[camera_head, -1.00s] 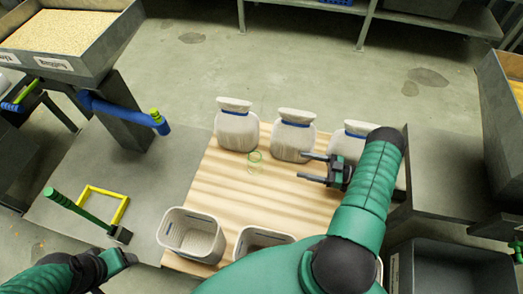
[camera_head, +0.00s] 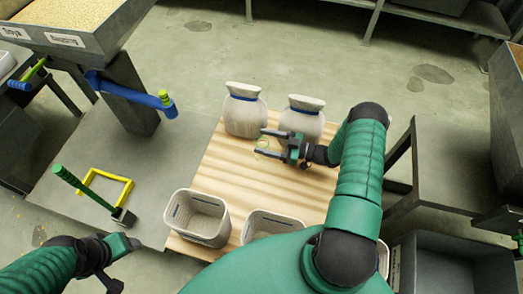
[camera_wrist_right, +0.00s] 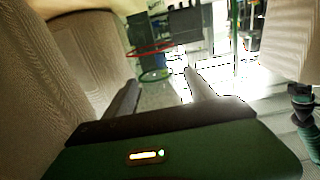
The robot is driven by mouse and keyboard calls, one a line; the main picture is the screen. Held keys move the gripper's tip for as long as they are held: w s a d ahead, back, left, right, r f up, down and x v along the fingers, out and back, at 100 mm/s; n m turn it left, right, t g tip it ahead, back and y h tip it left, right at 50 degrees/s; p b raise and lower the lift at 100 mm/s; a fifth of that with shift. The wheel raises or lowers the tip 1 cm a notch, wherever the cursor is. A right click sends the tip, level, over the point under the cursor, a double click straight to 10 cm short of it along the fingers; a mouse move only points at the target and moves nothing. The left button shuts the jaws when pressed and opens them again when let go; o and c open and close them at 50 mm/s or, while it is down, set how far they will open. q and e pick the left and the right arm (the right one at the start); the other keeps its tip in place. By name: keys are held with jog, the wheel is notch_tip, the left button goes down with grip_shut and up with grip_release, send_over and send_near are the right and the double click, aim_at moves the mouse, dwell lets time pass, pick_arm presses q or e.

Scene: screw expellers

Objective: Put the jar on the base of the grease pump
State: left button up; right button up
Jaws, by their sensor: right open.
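Two pale jars with blue bands, a left one (camera_head: 245,112) and a right one (camera_head: 303,118), stand at the back of a wooden table. My right gripper (camera_head: 263,143) is open and empty beside them, its fingers pointing left, close in front of the right jar. In the right wrist view, its fingers (camera_wrist_right: 160,92) are apart with nothing between them, and a large pale ribbed surface (camera_wrist_right: 45,80) fills the left side. A yellow square frame (camera_head: 126,187) lies on a grey plate to the left, perhaps the pump base. My left gripper (camera_head: 126,262) is low at left; its opening is unclear.
Pale square bins, a left one (camera_head: 200,218) and a middle one (camera_head: 268,224), stand along the table's (camera_head: 240,175) front edge. A green lever (camera_head: 85,186) stands by the yellow frame. A blue pipe (camera_head: 135,93) juts out behind it. Thin rings near the right fingers look like overlays.

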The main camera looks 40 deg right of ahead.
jog(key=shift+d+f, duration=0.15)
jog(key=shift+d, duration=0.2)
jog(key=c, duration=0.5)
jog(key=shift+a, duration=0.2)
grip_shut()
jog(key=shift+d, duration=0.15)
